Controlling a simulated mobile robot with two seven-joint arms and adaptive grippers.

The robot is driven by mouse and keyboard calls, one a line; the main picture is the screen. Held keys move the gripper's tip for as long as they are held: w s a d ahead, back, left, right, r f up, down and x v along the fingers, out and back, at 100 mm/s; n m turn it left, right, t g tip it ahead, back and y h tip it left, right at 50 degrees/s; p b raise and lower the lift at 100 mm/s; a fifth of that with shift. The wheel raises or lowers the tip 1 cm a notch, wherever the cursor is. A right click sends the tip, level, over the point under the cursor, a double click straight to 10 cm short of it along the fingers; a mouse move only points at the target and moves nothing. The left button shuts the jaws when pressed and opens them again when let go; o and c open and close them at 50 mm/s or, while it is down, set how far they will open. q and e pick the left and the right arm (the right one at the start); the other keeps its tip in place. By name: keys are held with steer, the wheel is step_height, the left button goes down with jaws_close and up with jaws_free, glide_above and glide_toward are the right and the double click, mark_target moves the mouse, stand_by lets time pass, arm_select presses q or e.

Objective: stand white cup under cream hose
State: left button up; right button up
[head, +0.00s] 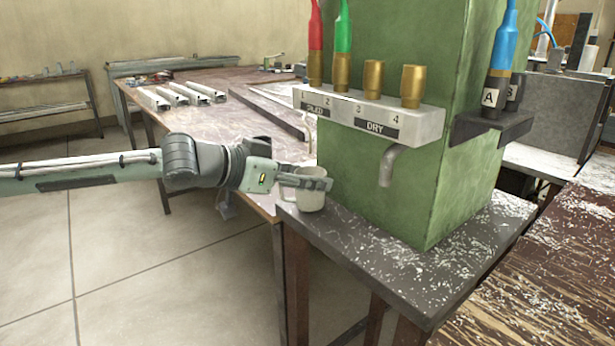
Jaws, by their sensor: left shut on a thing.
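The white cup (312,198) is upright at the left corner of the dark bench top, beside the green column. My left gripper (308,182) reaches in from the left and is shut on the cup near its rim, its fingers covering part of it. I cannot tell whether the cup's base touches the bench. A thin cream hose (309,130) hangs at the left end of the grey fitting block, above and behind the cup; its lower end is not clear. My right gripper is not in view.
The green column (390,205) carries a grey block (370,116) with red, green and brass fittings and a bent grey spout (388,165). The dark bench top (400,265) is clear in front, with scattered chips.

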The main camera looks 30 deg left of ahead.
arm_select(q)
steer(key=shift+f, duration=0.2)
steer(key=o, duration=1.3)
steer(key=shift+s+a+f+b, duration=0.15)
steer(key=shift+s+b, duration=0.1)
steer(key=shift+b, duration=0.4)
steer(key=shift+s+a+b, duration=0.2)
steer(key=shift+s+b, duration=0.3)
steer(key=shift+b, duration=0.35)
steer(key=shift+s+a+b, duration=0.15)
steer(key=shift+s+b, duration=0.3)
steer(key=shift+b, duration=0.4)
steer(key=shift+s, duration=0.15)
steer(key=shift+s+a+b, duration=0.25)
steer(key=shift+s, duration=0.3)
steer(key=shift+s+a+b, duration=0.2)
steer(key=shift+s+b, duration=0.05)
steer(key=shift+s, duration=0.25)
steer(key=shift+s+a, duration=0.3)
steer(key=shift+s, duration=0.45)
steer(key=shift+s+a, duration=0.35)
steer(key=shift+s, duration=0.4)
steer(key=shift+s+a, duration=0.3)
steer(key=shift+s, duration=0.45)
